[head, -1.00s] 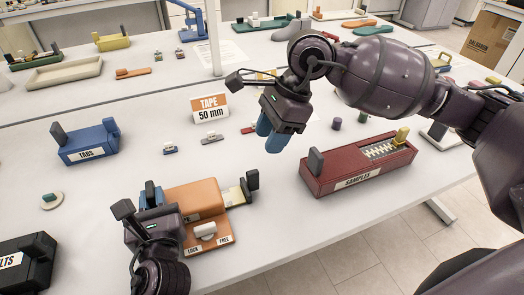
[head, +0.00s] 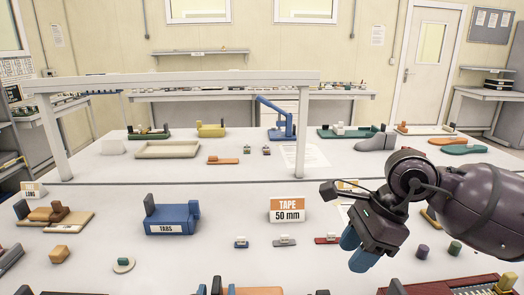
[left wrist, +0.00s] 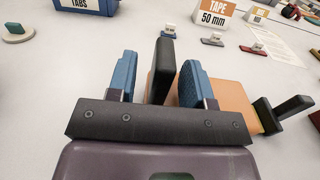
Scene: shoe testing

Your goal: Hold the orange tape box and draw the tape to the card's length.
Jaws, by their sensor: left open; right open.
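The orange tape box (head: 258,291) shows only as a sliver at the bottom edge of the head view. In the left wrist view the orange box (left wrist: 232,98) lies beyond my gripper, partly hidden by it. My left gripper (left wrist: 157,72) is open, with blue fingers on either side of a dark upright post (left wrist: 163,68); contact cannot be told. A dark end piece (left wrist: 285,112) stands at the box's right. The card reading "TAPE 50 mm" (head: 287,210) stands behind the box. My right gripper (head: 357,250) is open and empty, above the table right of the card.
A blue TABS box (head: 172,218) stands left of the card. Small clips (head: 285,240) lie in front of the card. A red tray (head: 455,286) is at the lower right. Small cylinders (head: 422,251) stand near my right gripper. A white frame (head: 180,80) spans the table behind.

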